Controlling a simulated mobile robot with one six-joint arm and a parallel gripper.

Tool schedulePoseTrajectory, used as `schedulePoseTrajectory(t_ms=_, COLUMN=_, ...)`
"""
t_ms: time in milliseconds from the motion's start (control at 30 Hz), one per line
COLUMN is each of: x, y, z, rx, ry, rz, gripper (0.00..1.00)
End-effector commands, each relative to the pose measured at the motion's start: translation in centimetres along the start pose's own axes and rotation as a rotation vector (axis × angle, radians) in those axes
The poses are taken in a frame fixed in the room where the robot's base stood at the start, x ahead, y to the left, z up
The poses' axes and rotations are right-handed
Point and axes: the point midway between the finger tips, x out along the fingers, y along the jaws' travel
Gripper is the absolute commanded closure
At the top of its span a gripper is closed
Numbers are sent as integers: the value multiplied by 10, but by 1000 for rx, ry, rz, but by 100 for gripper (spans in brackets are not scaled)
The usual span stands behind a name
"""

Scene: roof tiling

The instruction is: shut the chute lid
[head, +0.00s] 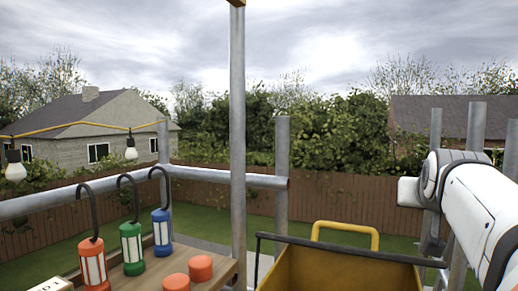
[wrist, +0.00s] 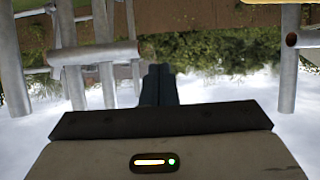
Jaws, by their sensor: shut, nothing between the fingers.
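A yellow box-like body (head: 340,272), which looks like the chute, stands at the bottom of the head view, cut off by the frame edge. A dark bar (head: 350,249) runs along its top, and a yellow handle (head: 346,228) rises behind the bar. I cannot tell which part is the lid or how far it stands open. My gripper (wrist: 158,84) shows in the wrist view, its dark fingers shut together and empty, apart from anything. That view is upside down. A yellow edge (wrist: 262,2) shows at its top right. My gripper is out of the head view.
Grey scaffold poles (head: 238,150) stand around the platform. A wooden bench (head: 215,270) at the lower left holds red, green (head: 132,248) and blue (head: 162,232) hooked lanterns and two orange discs (head: 200,268). My white arm fills the right side. Fence and hedge lie beyond.

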Motion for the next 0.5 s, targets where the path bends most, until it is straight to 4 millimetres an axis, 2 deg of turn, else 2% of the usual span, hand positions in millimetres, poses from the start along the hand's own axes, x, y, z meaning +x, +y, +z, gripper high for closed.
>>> schedulePoseTrajectory(t_ms=267, x=-3, y=0, z=-6, rx=0, ry=1, rz=1, gripper=100)
schedulePoseTrajectory(t_ms=500, x=-22, y=1, z=-46, rx=1, ry=2, rz=1, gripper=100)
